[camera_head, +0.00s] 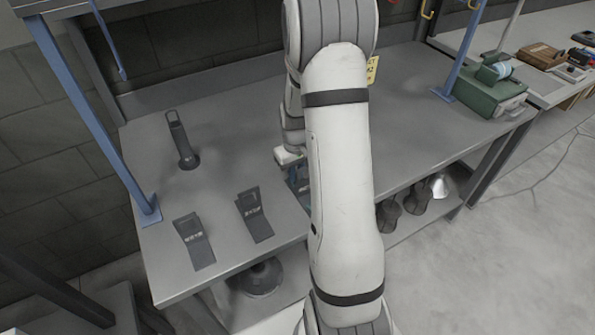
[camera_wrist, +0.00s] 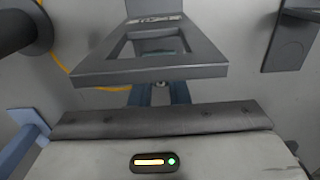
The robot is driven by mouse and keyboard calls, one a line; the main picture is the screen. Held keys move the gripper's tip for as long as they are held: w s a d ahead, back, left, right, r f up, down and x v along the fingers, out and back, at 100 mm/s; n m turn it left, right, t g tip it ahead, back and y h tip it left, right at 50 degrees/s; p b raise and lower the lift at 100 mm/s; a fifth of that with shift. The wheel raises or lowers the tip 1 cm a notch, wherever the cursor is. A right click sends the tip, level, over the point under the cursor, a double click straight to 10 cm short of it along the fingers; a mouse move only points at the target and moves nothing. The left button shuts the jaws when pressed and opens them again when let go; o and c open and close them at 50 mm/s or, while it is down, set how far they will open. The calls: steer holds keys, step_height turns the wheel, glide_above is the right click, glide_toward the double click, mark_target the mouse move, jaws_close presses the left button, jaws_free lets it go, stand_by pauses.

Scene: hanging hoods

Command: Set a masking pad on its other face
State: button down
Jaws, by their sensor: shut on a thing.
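My gripper (camera_wrist: 160,95) has its two blue fingers close together, their tips hidden behind a dark grey framed piece (camera_wrist: 98,72). I take this piece to be the masking pad, held at the fingers. It has a rectangular opening, with a greenish patch showing through it, and a lettered plate (camera_wrist: 150,16) rises behind it. In the head view my arm hides much of this spot; a dark bluish patch (camera_head: 297,182) shows below the wrist, over the bench. I cannot tell whether the pad touches the bench or which face is down.
A green case (camera_head: 490,98) sits at the far right. Blue posts (camera_head: 85,110) (camera_head: 463,52) rise at the bench ends.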

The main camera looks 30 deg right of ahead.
steer(key=shift+f, duration=0.1)
steer(key=c, duration=1.3)
jaws_free()
steer(key=shift+r+b, duration=0.5)
steer(key=shift+r, duration=3.4)
steer(key=s+a+r+t, duration=0.1)
steer(key=s+a+r, duration=0.5)
steer(key=s, duration=0.3)
steer(key=s+a+r+t, duration=0.2)
steer(key=s+a+r, duration=0.5)
steer(key=s, duration=0.3)
steer(key=shift+s+a+r, duration=0.15)
steer(key=shift+a+r, duration=0.15)
steer(key=shift+r, duration=0.1)
